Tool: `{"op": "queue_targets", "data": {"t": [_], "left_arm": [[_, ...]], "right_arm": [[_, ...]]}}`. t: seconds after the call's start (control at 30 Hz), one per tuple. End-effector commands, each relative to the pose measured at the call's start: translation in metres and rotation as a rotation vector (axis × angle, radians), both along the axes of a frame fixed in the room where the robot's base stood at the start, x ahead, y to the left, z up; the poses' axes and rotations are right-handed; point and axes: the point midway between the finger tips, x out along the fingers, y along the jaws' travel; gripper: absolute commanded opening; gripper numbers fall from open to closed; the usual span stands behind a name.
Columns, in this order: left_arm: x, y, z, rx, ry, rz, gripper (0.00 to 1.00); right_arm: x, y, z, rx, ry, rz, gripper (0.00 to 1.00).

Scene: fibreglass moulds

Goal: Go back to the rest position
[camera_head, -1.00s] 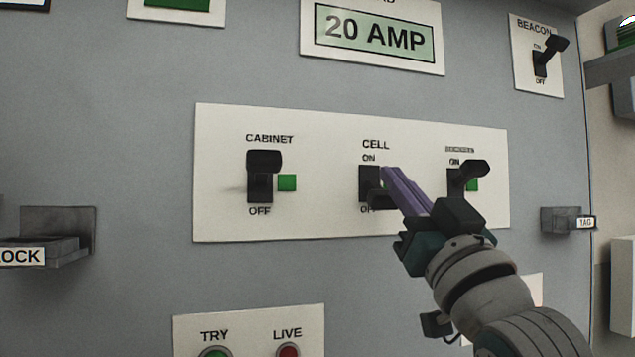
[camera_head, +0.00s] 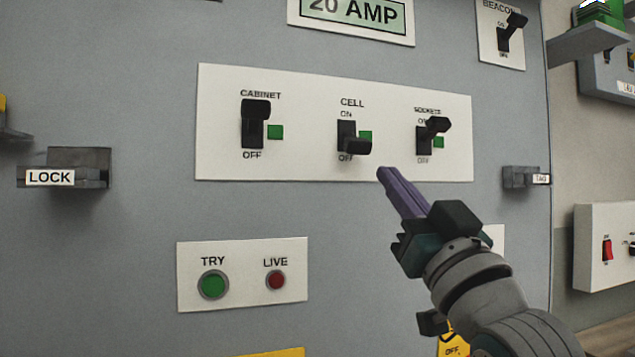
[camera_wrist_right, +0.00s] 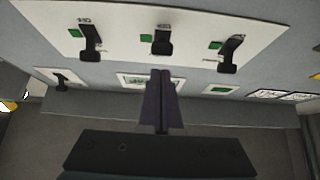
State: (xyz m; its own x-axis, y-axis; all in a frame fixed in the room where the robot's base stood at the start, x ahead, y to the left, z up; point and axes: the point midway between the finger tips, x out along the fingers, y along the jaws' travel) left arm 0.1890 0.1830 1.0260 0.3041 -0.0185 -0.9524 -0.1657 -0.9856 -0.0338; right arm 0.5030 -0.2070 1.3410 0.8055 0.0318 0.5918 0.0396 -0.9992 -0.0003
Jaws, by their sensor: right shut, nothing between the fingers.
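My right gripper (camera_head: 388,180) is shut and empty, its purple fingers pointing up and left just below the switch panel (camera_head: 310,168). It is apart from the switches in the head view. It also shows in the right wrist view (camera_wrist_right: 161,80). The CELL switch (camera_head: 354,143) has its lever down toward OFF. The CABINET switch (camera_head: 255,122) and the SOCKETS switch (camera_head: 430,131) have their levers up. A green square sits beside each switch. My left gripper is not in view.
Below are the green TRY button (camera_head: 213,285) and the red LIVE light (camera_head: 276,280). A LOCK holder (camera_head: 80,165) juts out at the left and a TAG holder (camera_head: 515,177) at the right. The BEACON switch (camera_head: 508,36) is at upper right. A red-switch box (camera_head: 590,225) stands beyond the cabinet edge.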

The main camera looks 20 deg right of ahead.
Motion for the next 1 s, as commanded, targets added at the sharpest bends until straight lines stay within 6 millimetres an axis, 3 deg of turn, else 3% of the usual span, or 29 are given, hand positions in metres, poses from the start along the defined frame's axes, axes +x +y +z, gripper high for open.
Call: {"op": "queue_targets", "data": {"t": [0.37,0.47,0.57,0.67,0.8,0.9,1.0], "left_arm": [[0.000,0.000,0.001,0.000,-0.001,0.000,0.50],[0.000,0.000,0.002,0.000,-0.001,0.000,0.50],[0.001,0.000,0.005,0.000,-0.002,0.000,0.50],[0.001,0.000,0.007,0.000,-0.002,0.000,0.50],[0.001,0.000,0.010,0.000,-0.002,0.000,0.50],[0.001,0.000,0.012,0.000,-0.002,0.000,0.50],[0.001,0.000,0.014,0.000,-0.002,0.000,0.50]], "right_arm": [[0.000,0.000,-0.004,0.000,0.022,-0.003,0.00],[0.000,-0.001,-0.027,-0.003,0.134,-0.015,0.00],[-0.008,-0.001,-0.076,-0.013,0.358,-0.037,0.00],[-0.034,0.001,-0.140,-0.033,0.653,-0.051,0.00],[-0.103,0.008,-0.222,-0.077,1.078,-0.046,0.00],[-0.165,0.014,-0.262,-0.117,1.349,-0.025,0.00],[-0.227,0.020,-0.286,-0.157,1.583,0.003,0.00]]}}
